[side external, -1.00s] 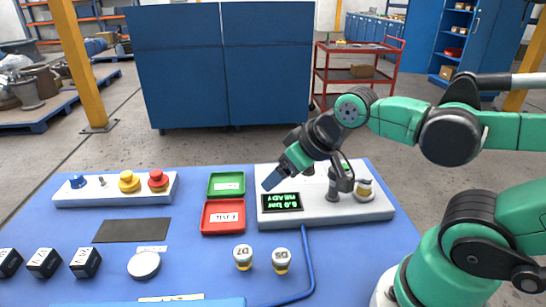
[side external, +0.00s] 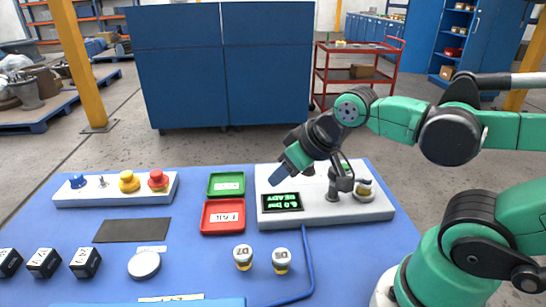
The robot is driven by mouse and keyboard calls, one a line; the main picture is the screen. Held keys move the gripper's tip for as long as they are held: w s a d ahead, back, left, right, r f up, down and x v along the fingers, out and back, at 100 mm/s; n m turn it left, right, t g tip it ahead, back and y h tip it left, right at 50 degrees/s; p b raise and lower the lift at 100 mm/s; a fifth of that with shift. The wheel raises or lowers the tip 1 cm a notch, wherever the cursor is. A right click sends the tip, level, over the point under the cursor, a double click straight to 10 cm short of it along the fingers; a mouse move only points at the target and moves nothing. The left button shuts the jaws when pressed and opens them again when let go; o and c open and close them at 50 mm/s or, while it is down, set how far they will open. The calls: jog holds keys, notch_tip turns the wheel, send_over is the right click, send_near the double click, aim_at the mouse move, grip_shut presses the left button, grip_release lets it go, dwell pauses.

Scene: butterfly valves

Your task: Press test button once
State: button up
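The white test station (side external: 325,213) sits at the right of the blue table. Its dark display (side external: 282,202) shows green text with a bar figure and READY. A grey post with a clamp-like head (side external: 340,180) and a round fitting (side external: 364,190) stand on its right part. I cannot make out a test button for certain; my gripper may cover part of the station's back. My gripper (side external: 278,174) hangs tilted over the station's back left, its blue-grey tip behind and above the display. Whether its fingers are open or shut is not clear, and nothing shows held.
A control box (side external: 115,190) with a blue knob, a toggle, a yellow button and a red button stands left. Green (side external: 226,184) and red (side external: 222,217) trays lie beside the station. Two small valves (side external: 243,256) (side external: 281,260) and a blue hose (side external: 309,270) lie in front.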

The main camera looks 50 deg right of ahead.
grip_shut()
dwell(1.4)
